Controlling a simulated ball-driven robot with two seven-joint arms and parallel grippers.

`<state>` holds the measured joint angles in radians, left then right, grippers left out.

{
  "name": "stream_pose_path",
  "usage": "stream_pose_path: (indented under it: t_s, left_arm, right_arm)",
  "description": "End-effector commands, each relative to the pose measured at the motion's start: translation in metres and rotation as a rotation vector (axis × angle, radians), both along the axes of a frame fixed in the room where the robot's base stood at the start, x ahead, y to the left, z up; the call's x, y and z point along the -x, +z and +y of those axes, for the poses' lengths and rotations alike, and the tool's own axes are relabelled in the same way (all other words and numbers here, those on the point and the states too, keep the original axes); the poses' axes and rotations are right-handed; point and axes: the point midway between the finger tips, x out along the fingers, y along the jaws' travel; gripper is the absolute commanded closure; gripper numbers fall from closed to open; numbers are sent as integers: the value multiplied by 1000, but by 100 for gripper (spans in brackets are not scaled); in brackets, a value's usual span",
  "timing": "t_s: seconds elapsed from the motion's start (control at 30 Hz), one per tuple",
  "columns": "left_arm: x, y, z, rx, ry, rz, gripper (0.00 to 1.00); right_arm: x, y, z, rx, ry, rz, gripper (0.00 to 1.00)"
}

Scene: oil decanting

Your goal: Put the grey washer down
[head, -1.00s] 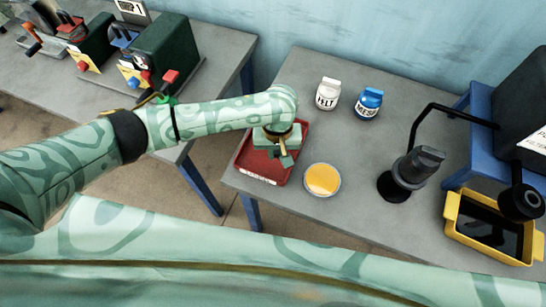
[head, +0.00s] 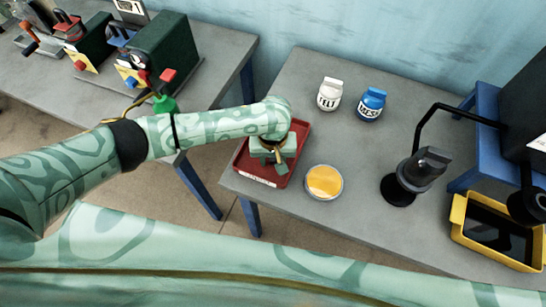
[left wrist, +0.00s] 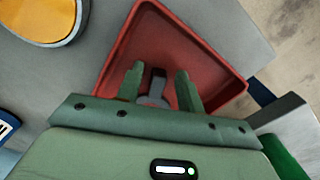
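The grey washer (left wrist: 154,100) shows in the left wrist view as a dark grey ring with a raised tab, between the two fingers of my left gripper (left wrist: 158,82). In the head view my left gripper (head: 276,160) is over the red tray (head: 300,133), and my forearm and hand hide the washer. I cannot tell whether the washer touches the tray floor. My right gripper is not in view.
A round dish of yellow-orange contents (head: 324,181) stands right of the tray. A black stand (head: 410,175) and a yellow bin (head: 461,209) are to the right. The table's front edge is close to the tray.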

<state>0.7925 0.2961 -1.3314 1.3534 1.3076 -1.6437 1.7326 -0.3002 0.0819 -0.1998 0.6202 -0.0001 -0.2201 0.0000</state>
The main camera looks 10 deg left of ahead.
Motion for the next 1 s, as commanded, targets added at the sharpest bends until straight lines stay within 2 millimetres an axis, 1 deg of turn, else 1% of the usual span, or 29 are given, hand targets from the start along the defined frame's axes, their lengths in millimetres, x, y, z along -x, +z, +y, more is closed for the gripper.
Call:
stream_pose_path:
  t_s: [0.07, 0.17, 0.4, 0.5, 0.6, 0.73, 1.0]
  left_arm:
    - [0, 5, 0, 1, 0, -1, 63]
    - [-1, 22, 0, 0, -2, -3, 63]
    - [-1, 81, 0, 0, -1, -4, 63]
    - [-1, 100, 0, 0, -1, -3, 63]
    - [0, 114, 0, 1, 0, -1, 63]
    - [0, 122, 0, 0, 1, 1, 63]
    - [0, 122, 0, 0, 1, 1, 63]
  right_arm:
    - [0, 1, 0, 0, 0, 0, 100]
    - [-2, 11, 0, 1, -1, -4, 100]
    - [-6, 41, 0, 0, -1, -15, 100]
    - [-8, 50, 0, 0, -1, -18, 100]
    - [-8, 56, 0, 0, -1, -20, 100]
    - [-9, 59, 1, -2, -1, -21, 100]
    - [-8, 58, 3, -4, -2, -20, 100]
